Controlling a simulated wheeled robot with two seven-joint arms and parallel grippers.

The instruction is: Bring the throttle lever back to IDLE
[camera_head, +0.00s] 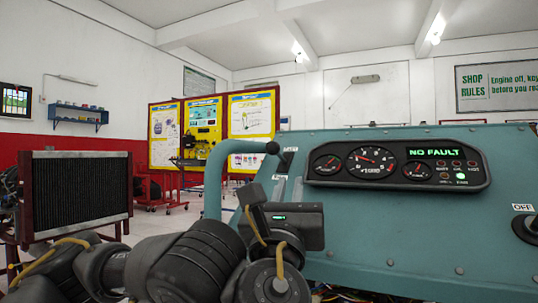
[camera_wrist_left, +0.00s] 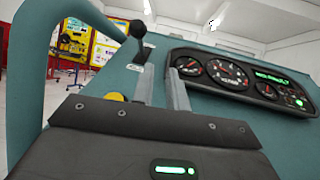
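The throttle lever's black knob (camera_head: 272,148) stands at the upper left of the teal engine panel (camera_head: 400,245), by a dark slot plate with a label. In the left wrist view the knob (camera_wrist_left: 137,28) and its short dark stem show beyond the fingertips, just above the left finger. My left gripper (camera_head: 287,185) is in front of the panel, below the knob. Its two grey fingers (camera_wrist_left: 160,75) are apart with nothing visible between them. They look clear of the knob, though the depth gap is hard to judge. The lever's label is unreadable. My right gripper is not in view.
A thick teal tube (camera_head: 216,175) curves up left of the gripper, close to the knob. The gauge cluster (camera_head: 397,165) reads NO FAULT with a green lamp lit. A dark switch (camera_head: 526,227) marked OFF is at the far right. A radiator (camera_head: 80,190) stands left.

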